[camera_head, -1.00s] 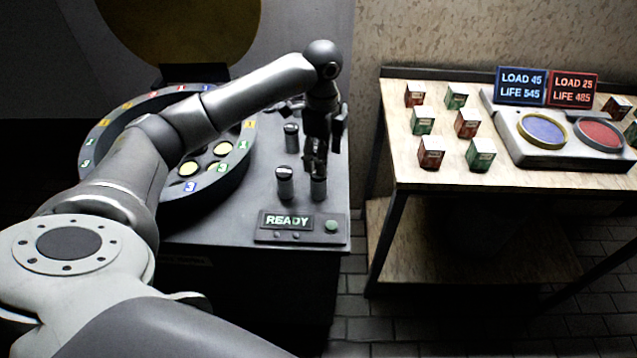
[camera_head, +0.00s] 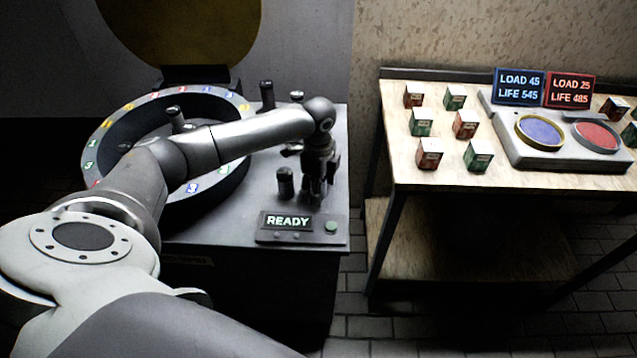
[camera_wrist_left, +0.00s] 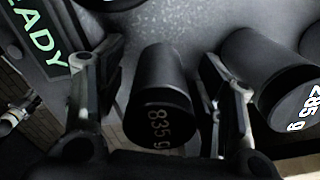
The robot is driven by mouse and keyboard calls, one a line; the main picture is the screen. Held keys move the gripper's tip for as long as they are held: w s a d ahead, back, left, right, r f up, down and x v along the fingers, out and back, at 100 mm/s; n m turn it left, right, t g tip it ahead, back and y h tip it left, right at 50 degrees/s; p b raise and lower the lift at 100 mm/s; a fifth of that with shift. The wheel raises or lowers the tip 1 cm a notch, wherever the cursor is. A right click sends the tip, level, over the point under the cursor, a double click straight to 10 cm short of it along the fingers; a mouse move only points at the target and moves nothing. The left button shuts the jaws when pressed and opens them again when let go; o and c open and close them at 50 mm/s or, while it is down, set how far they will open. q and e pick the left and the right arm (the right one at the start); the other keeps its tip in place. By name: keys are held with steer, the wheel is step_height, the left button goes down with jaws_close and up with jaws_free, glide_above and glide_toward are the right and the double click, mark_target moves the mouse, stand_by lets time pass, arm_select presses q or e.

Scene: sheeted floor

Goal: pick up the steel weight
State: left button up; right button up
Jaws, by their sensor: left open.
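Several dark steel cylindrical weights stand on the grey table; one weight (camera_head: 285,184) is just left of my left gripper (camera_head: 317,188) in the head view. My left gripper points down, low over the table, open. In the left wrist view a weight marked 835 g (camera_wrist_left: 158,95) stands between its two spread fingers, with a gap visible beside it; I see no grip on it. A second weight marked 285 g (camera_wrist_left: 275,85) is just outside the right finger. In the head view the gripper largely hides the weight under it. My right gripper is not in view.
A dark round ring (camera_head: 100,145) with coloured numbered tags is left. More weights (camera_head: 267,95) stand behind my arm. A READY panel (camera_head: 288,222) is at the table's front. The wooden table (camera_head: 440,185) at right holds small boxes (camera_head: 430,153) and a two-dish scale (camera_head: 567,153).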

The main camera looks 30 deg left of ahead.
arm_select(q)
jaws_close()
stand_by(0.3)
steer(key=shift+w+r, duration=0.1)
steer(key=shift+r, duration=0.15)
